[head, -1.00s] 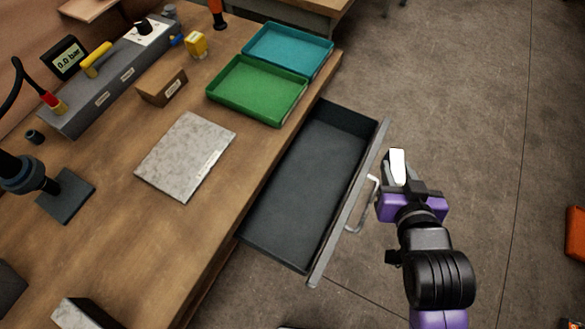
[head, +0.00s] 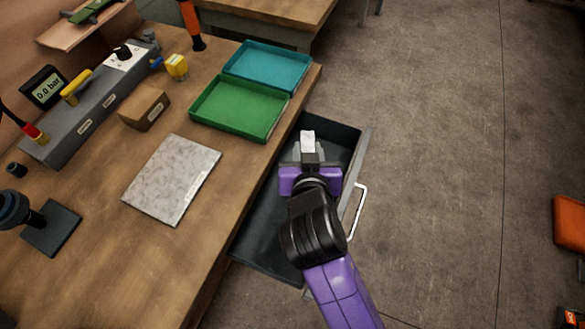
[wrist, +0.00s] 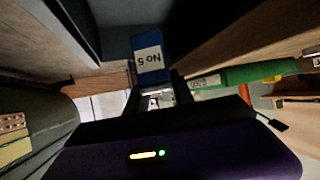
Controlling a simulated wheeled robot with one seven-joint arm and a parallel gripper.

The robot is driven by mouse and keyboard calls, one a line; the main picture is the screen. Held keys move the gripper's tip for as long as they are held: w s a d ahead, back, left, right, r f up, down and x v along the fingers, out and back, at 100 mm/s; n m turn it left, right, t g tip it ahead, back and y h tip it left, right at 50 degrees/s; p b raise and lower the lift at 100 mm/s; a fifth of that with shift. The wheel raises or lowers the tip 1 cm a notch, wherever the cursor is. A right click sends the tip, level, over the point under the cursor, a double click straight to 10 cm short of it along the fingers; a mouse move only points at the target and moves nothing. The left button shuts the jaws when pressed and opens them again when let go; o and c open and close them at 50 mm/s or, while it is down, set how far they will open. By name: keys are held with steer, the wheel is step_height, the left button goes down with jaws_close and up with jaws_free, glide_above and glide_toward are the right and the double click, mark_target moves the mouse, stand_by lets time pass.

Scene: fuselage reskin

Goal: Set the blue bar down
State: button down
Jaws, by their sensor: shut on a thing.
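The blue bar (wrist: 148,42) shows in the wrist view with a white label reading "No 5", upside down in the picture. My gripper (wrist: 152,88) is shut on its near end. In the head view my gripper (head: 308,158) appears over the open dark drawer, near its far end. A pale piece (head: 307,139) stands at the fingertips there; the bar's blue does not show in this view. The bar appears held clear, with no contact visible beneath it.
The open drawer (head: 262,235) looks empty where visible; my arm hides much of it. A green tray (head: 237,106) and a teal tray (head: 266,67) sit at the bench edge. A grey speckled plate (head: 172,180) lies on the bench.

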steer(key=a+f, duration=0.1)
steer(key=f, duration=0.6)
steer(key=w+a+f, duration=0.1)
steer(key=f, duration=0.2)
steer(key=shift+a+f+b, duration=0.3)
steer(key=shift+a, duration=0.05)
steer(key=shift+w+a+f, duration=0.2)
steer(key=shift+a+f, duration=0.05)
steer(key=shift+a, duration=0.1)
steer(key=shift+f+b, duration=0.6)
steer(key=shift+f, duration=0.05)
steer(key=c, duration=1.1)
jaws_free()
steer(key=shift+s+f, duration=0.1)
steer(key=shift+f, duration=0.05)
